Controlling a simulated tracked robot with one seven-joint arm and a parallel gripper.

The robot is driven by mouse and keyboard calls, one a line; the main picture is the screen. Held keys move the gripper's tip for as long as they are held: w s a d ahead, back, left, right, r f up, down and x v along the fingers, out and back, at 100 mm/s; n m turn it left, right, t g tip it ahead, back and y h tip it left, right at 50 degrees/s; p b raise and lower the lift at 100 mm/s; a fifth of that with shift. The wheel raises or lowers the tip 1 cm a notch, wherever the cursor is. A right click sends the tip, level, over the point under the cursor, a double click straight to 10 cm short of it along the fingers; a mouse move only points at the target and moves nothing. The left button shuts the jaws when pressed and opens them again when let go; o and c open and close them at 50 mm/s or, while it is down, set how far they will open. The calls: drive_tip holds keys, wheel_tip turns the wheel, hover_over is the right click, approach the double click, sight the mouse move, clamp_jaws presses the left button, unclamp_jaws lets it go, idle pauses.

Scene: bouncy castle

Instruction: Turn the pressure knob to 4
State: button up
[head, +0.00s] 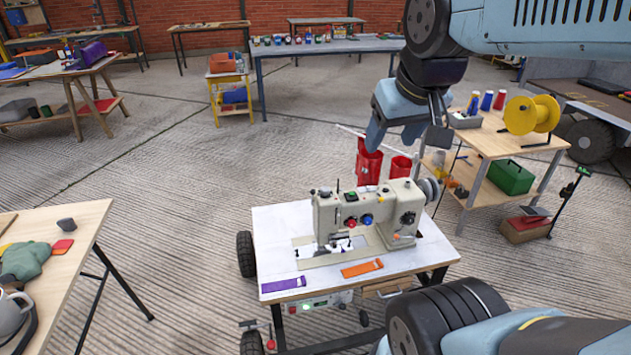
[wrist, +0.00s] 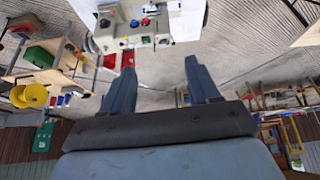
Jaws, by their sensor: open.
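A beige sewing machine (head: 335,212) stands on a white-topped table (head: 275,240). Its front carries a red knob (head: 367,219), a blue knob (head: 351,223) and a dark round dial (head: 407,218) to their right. I cannot tell which is the pressure knob, and any numbers are too small to read. My gripper (head: 408,138) is open and empty, above and behind the machine's right end, apart from it. In the wrist view, my gripper (wrist: 160,68) shows two spread fingers, and the sewing machine (wrist: 165,28) appears upside down at the top.
A purple strip (head: 283,285) and an orange strip (head: 362,268) lie at the table's front. Red containers (head: 369,160) stand behind the machine. A wooden bench with a yellow spool (head: 531,115) is at right; another table (head: 75,225) is at left.

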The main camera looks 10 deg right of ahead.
drive_tip(key=w+d+n, duration=0.2)
drive_tip(key=w, duration=0.2)
drive_tip(key=n+g+h, duration=0.4)
drive_tip(key=n, duration=1.4)
hover_over(326, 188)
drive_tip(key=s+a, duration=0.2)
drive_tip(key=a, duration=0.4)
wheel_tip(326, 188, down, 30)
drive_tip(key=x, duration=1.3)
drive_tip(key=shift+w+d, duration=0.15)
drive_tip(key=shift+d, duration=0.25)
